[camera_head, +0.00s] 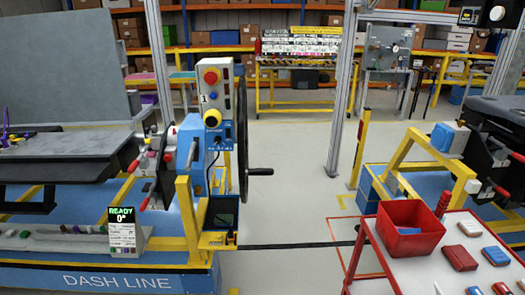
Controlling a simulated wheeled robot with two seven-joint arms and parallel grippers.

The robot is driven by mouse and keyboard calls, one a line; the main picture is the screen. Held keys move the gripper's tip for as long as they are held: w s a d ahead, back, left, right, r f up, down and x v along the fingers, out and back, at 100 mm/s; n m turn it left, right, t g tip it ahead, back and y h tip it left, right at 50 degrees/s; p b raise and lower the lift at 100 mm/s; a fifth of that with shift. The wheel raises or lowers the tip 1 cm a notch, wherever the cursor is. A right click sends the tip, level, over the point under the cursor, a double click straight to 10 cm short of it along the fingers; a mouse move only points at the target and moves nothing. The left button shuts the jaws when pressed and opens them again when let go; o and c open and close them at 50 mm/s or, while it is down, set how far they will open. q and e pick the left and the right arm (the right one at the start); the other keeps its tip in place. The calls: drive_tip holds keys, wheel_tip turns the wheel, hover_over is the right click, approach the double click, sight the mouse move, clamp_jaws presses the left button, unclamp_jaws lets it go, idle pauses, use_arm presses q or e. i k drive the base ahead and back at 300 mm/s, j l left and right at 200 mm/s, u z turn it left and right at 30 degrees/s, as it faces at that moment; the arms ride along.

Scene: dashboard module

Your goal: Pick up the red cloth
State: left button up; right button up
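A similar blue piece (495,256) lies beside the nearer one. Another small red item (502,289) is cut off at the bottom edge. Neither of my grippers is in view.
An open red bin (408,232) stands on the table's back left part. A blue and yellow dash line station (205,170) with a black handwheel stands left of centre. Grey floor (290,200) is clear between station and table. Shelves with boxes line the back.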

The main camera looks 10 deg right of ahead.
sight(458, 256)
drive_tip(key=z, duration=0.45)
drive_tip(key=l+z, duration=0.1)
drive_tip(key=z, duration=0.3)
drive_tip(key=i+z, duration=0.1)
drive_tip(key=z, duration=0.75)
drive_tip(key=j+z, duration=0.25)
drive_tip(key=z, duration=0.15)
drive_tip(key=j+z, duration=0.25)
drive_tip(key=z, duration=0.2)
drive_tip(key=j+z, duration=0.25)
drive_tip(key=z, duration=0.15)
